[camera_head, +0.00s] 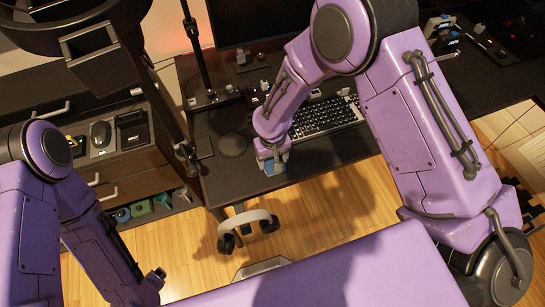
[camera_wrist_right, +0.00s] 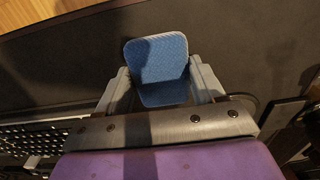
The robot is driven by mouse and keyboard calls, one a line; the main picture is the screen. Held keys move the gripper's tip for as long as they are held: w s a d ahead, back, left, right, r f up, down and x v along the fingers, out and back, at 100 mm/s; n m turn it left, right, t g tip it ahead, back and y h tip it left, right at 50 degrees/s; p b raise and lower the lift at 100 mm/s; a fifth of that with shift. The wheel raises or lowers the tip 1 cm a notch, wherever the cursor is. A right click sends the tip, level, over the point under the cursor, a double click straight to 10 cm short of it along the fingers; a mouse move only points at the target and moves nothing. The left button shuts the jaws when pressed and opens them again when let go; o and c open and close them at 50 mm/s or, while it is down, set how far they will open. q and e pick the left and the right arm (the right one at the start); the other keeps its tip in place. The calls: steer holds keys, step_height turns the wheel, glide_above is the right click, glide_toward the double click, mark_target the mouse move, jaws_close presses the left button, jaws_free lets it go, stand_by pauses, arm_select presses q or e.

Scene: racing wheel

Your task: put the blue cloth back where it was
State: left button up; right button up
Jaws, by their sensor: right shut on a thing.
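The blue cloth (camera_wrist_right: 157,60) is a folded, rounded blue pad between the two grey fingers of my right gripper (camera_wrist_right: 160,82) in the right wrist view. The right gripper is shut on it. In the head view, my right gripper (camera_head: 271,158) points down at the front edge of the dark desk, left of the keyboard, and only a small blue patch of the cloth (camera_head: 268,168) shows. I cannot tell whether the cloth touches the desk. My left arm is at the lower left, and its gripper is not clearly seen.
The dark desk (camera_head: 335,150) carries a black keyboard (camera_head: 325,117) and a thin stand (camera_head: 199,50). A drawer unit (camera_head: 120,165) with a mouse (camera_head: 101,133) stands at left. A white-and-black curved object (camera_head: 247,222) is below the desk edge. The desk's front strip is clear.

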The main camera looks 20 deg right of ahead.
mark_target(272, 160)
steer(key=o, duration=1)
step_height(272, 160, up, 12)
steer(key=shift+r+b, duration=0.15)
steer(key=shift+b, duration=0.25)
